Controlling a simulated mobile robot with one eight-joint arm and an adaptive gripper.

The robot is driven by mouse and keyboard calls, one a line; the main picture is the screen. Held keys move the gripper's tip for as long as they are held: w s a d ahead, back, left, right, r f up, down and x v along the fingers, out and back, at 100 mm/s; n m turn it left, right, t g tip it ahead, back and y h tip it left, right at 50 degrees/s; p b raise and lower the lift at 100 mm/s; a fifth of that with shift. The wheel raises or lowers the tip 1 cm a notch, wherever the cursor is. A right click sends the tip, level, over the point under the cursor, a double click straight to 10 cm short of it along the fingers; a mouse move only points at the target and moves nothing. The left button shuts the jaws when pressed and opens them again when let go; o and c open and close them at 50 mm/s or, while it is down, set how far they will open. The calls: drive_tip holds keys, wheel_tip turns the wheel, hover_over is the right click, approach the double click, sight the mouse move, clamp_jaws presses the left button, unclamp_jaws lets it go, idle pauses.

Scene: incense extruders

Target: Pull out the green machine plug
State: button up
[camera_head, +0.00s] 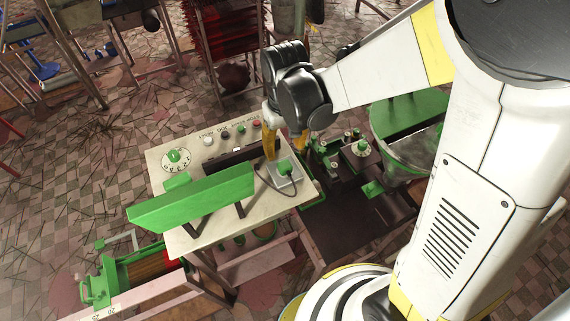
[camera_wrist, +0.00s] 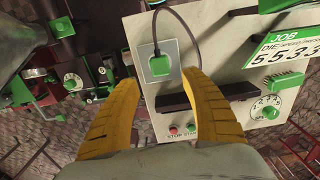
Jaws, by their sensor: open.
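The green plug (camera_head: 285,167) sits on a grey socket plate at the right end of the cream machine panel (camera_head: 205,240). In the wrist view the plug (camera_wrist: 159,66) is a green block on its plate (camera_wrist: 168,47), with a dark cable looping up and to the right. My gripper (camera_head: 284,150) is above the panel's right side, close to the plug. In the wrist view its two yellow fingers (camera_wrist: 160,80) are apart, one to each side below the plug in the picture. Nothing is between the fingers. Whether a finger touches the plate cannot be told.
The panel carries a numbered dial (camera_head: 174,157), a row of buttons (camera_head: 241,131) and a raised green board (camera_head: 192,199). A dark machine with green knobs (camera_head: 361,148) and a green-rimmed hopper (camera_head: 408,150) stand to the right. The tiled floor is littered with sticks.

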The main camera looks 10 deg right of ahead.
sight(285, 164)
wheel_tip(285, 164, down, 9)
drive_tip(key=b, duration=0.7)
drive_tip(key=shift+r, duration=0.1)
drive_tip(key=shift+c, duration=0.4)
idle(0.8)
clamp_jaws()
drive_tip(key=shift+r, duration=0.1)
drive_tip(key=shift+r+p, duration=1.85)
drive_tip(key=shift+r, duration=1.1)
